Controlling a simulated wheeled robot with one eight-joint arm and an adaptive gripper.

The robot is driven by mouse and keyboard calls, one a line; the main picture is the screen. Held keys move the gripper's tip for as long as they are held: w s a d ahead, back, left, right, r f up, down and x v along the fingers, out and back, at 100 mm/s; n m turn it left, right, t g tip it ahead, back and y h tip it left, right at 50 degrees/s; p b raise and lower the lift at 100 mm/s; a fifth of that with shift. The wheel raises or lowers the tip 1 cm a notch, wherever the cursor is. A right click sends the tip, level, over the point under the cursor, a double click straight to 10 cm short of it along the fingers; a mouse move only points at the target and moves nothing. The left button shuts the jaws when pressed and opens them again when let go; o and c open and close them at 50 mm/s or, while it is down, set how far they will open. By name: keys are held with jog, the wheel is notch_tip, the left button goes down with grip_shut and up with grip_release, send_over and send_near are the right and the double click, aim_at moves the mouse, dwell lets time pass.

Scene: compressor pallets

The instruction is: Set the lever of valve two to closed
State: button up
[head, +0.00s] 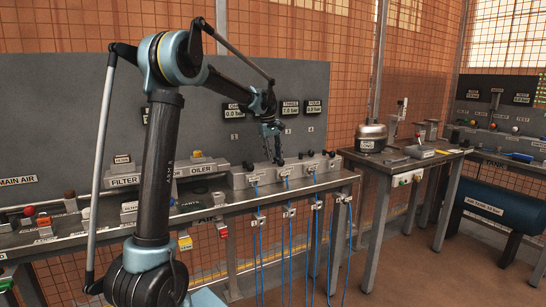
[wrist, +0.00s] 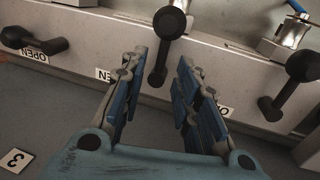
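A grey valve block (head: 240,181) with several black levers stands on the bench. My gripper (head: 273,146) hangs just above the levers near the block's left half. In the wrist view my gripper (wrist: 158,92) is open, its two blue-padded fingers apart. A black lever (wrist: 160,62) shows beyond and between the fingertips; whether they touch it I cannot tell. It points toward me. Another lever (wrist: 40,46) lies sideways at the left, by an upside-down OPEN label (wrist: 33,55). A third lever (wrist: 288,92) is at the right. No label in view clearly marks valve two.
A tilted number 3 plate (wrist: 15,160) lies at the lower left of the wrist view. Pressure displays (head: 290,108) are on the back panel. Blue hoses (head: 290,250) hang below the bench. Filter and oiler boxes (head: 200,167) stand left of the block.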

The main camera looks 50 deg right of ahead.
notch_tip(320, 180, up, 11)
jog(key=a, duration=0.2)
jog(key=shift+w+r, duration=0.2)
jog(key=shift+w, duration=0.15)
jog(key=shift+a, duration=0.1)
